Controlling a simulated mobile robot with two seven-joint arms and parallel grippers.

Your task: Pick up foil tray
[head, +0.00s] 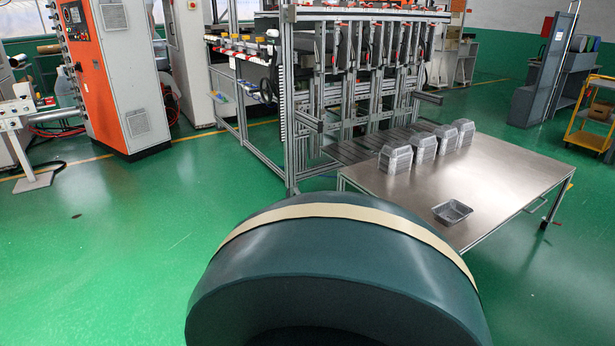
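A single foil tray (452,212), silver and shallow with an open top, sits on the metal table (500,180) near its front edge. Several stacks of foil trays (395,158) stand in a row toward the back left of the same table. Neither of my grippers shows in the head view, so their position and state cannot be seen.
A large dark green rounded body with a cream band fills the bottom centre. A metal-framed machine (340,90) stands behind the table. An orange and grey cabinet (105,70) is at the left. A yellow cart (592,125) is at the right. Green floor (120,240) is clear at left.

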